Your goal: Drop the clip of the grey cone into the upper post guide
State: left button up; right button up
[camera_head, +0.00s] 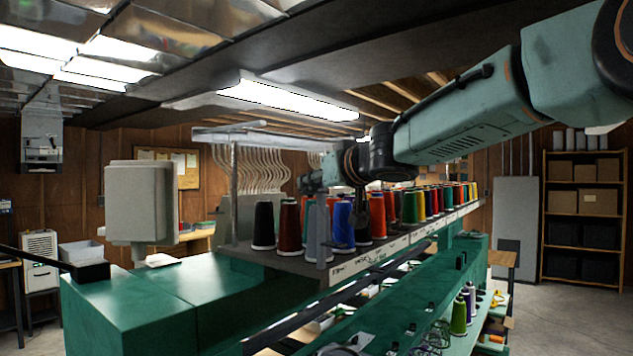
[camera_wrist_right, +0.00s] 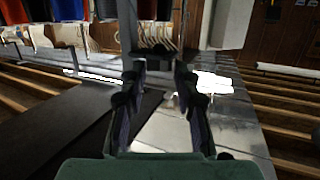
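A grey cone (camera_head: 318,236) stands at the near end of the row of thread cones, in front of a blue one. I cannot make out the clip. An upright post (camera_head: 234,190) carries an overhead bar (camera_head: 232,133) behind the cones; I cannot tell which part is the upper guide. My left gripper is out of view.
Several coloured cones (camera_head: 410,207) stand close together along the shelf to the right. A pale box (camera_head: 142,203) rises at the left above the green machine top (camera_head: 150,295). Further cones (camera_head: 459,315) stand on a lower green shelf. The machine top is largely clear.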

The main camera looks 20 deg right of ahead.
jog(key=o, duration=0.3)
jog(key=shift+o, duration=0.3)
jog(key=shift+d, duration=0.1)
